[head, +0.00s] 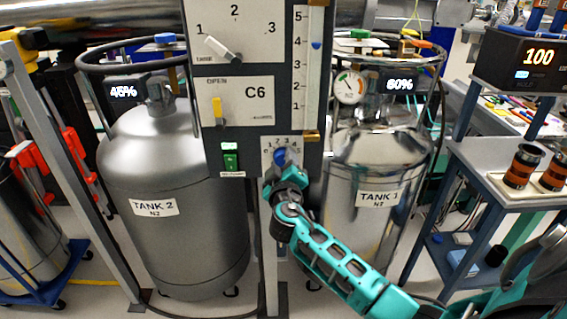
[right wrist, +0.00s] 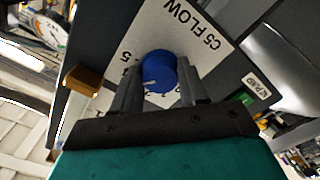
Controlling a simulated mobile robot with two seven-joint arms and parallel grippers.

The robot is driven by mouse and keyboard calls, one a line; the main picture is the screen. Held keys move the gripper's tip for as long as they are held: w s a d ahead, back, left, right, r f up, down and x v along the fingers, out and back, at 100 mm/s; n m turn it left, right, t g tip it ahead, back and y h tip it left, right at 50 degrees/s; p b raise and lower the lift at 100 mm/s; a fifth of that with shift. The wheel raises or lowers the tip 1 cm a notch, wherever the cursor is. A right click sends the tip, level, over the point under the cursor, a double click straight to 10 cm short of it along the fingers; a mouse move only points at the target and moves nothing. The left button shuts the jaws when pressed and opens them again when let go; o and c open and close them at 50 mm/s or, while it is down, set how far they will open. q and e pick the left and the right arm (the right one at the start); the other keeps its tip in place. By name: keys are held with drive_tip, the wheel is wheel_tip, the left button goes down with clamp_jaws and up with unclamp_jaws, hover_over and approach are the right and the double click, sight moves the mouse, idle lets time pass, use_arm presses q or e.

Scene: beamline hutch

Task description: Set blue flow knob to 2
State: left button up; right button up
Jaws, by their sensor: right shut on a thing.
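The blue flow knob (head: 280,156) sits on a white plate with a number scale, low on the dark grey panel. In the right wrist view the blue knob (right wrist: 158,72) has a pale pointer mark, and its plate (right wrist: 185,30) reads C5 FLOW. My right gripper (head: 283,170) reaches up to the knob from below, its fingers shut on the knob's sides. In the right wrist view the fingers (right wrist: 160,88) stand on both sides of it. They hide part of the scale, so I cannot tell the exact number the pointer meets. My left gripper is not in view.
Tank 2 (head: 165,240) and Tank 1 (head: 365,230) stand behind the panel. A blue-framed cart (head: 480,160) is at right.

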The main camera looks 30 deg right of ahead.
drive_tip(key=shift+n, duration=0.3)
drive_tip(key=n+p, duration=0.1)
drive_tip(key=n, duration=0.3)
drive_tip(key=shift+r+n, duration=0.1)
drive_tip(key=shift+n, duration=0.3)
drive_tip(key=n+p, duration=0.2)
drive_tip(key=n, duration=0.4)
drive_tip(key=o, duration=1.1)
drive_tip(key=shift+c, duration=0.2)
drive_tip(key=shift+s, duration=0.1)
drive_tip(key=v, duration=1.2)
drive_tip(key=shift+s+a+b, duration=0.25)
drive_tip(key=shift+s+b, duration=0.05)
drive_tip(key=shift+b, duration=0.05)
